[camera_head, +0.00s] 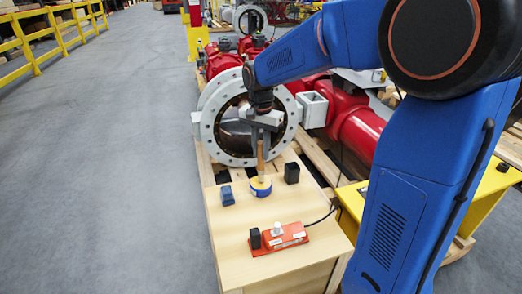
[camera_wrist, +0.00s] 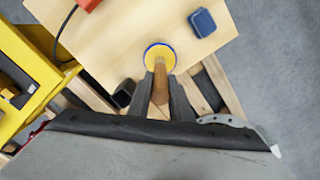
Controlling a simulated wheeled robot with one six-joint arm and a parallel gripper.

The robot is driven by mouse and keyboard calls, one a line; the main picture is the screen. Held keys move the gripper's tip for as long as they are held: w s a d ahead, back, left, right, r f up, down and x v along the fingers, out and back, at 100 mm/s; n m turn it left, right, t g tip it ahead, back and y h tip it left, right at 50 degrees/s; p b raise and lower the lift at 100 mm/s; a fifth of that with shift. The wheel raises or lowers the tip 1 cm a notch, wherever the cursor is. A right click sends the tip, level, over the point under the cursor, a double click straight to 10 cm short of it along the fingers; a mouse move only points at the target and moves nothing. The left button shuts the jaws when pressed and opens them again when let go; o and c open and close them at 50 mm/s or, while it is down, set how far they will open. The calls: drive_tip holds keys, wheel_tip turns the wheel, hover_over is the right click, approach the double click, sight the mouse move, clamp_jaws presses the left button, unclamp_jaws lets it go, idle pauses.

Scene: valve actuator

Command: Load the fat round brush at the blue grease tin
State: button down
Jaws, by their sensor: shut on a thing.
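The brush (camera_head: 261,160) has a brown wooden handle and hangs upright from my gripper (camera_head: 261,146). My gripper is shut on the handle, with one grey finger on each side. The blue grease tin (camera_head: 261,192) is a low round tin with yellow inside, standing on the pale wooden table. The brush's lower end is at the tin's opening; I cannot tell how deep it sits. In the wrist view, the handle (camera_wrist: 160,92) lies between the fingers, and the tin (camera_wrist: 147,57) shows straight beyond it. The bristles are hidden.
On the pale table (camera_head: 222,238) are a blue block (camera_head: 227,195), a black block (camera_head: 292,173) and a red device with a cable (camera_head: 284,237). A large grey valve flange (camera_head: 207,134) with red pipework stands behind. Open floor lies left.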

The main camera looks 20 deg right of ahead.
sight(261, 141)
drive_tip(key=shift+f, duration=0.55)
idle(1.4)
drive_tip(key=shift+r, duration=3.55)
